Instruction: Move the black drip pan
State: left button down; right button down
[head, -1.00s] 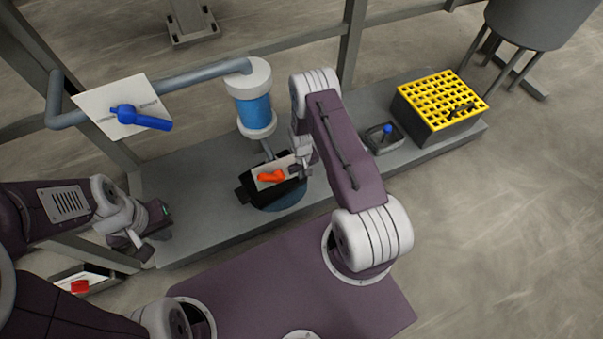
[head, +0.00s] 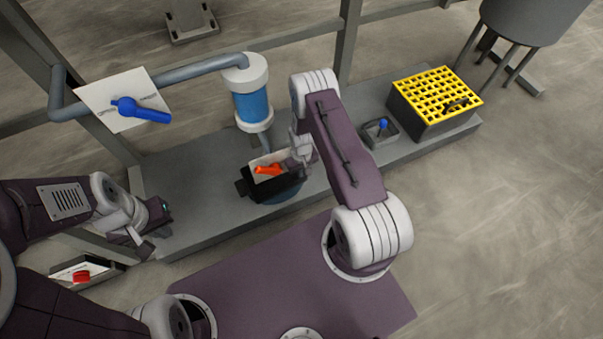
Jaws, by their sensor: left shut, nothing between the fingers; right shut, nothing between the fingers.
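A black box-like pan (head: 279,188) sits on the grey bench under the blue and white filter (head: 252,100). A pale plate and an orange handle (head: 268,170) show at its top. A dark blue round shape lies beneath it, partly hidden. My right gripper (head: 294,164) is shut with nothing held, pointing down close to the pan's right side; I cannot tell whether it touches. My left gripper (head: 142,245) is shut and empty, near the bench's left front end, well apart from the pan.
A blue handle on a white plate (head: 105,92) stands at the upper left. A red handle (head: 81,276) shows at lower left. A small tray with a blue knob (head: 379,137) and a black box with a yellow grid (head: 435,94) stand on the right bench. Bench between pan and tray is partly clear.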

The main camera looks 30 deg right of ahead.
notch_tip(320, 180, up, 10)
jog(key=p, duration=0.8)
jog(key=shift+f, duration=0.1)
